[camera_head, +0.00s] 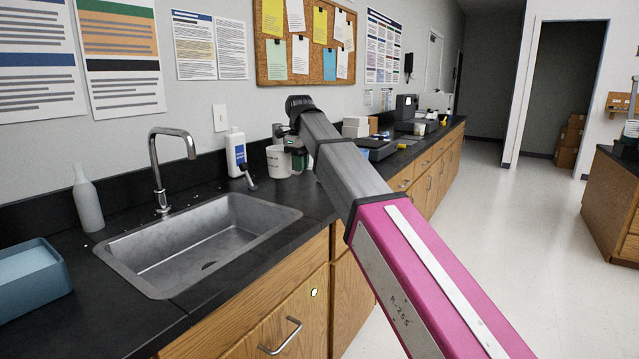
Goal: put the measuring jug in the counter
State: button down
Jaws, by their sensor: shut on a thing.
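The white measuring jug (278,163) is over the black counter (318,205), to the right of the sink and beside a white bottle. My pink and grey arm reaches across from the lower right. My gripper (284,146) is small and partly hidden at the arm's far end, right by the jug's upper edge, and is shut on the jug. The jug looks upright. I cannot tell whether its base touches the counter. The jug's right side is partly covered by the dark wrist parts.
A steel sink (205,240) with a tall faucet (160,170) is at the left. A white bottle (236,153) stands close left of the jug. A grey bottle (88,200) and blue tray (30,278) are farther left. Boxes (356,126) and equipment line the counter beyond.

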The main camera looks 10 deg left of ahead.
jog(key=w+d+f, duration=0.2)
jog(key=w+d, duration=0.1)
jog(key=w+d+f, duration=0.3)
jog(key=shift+w+f, duration=0.2)
jog(key=shift+w, duration=0.05)
jog(key=shift+f, duration=2)
jog(key=shift+f, duration=0.1)
jog(key=c, duration=1.1)
grip_release()
notch_tip(320, 180, up, 12)
jog(key=shift+r, duration=0.1)
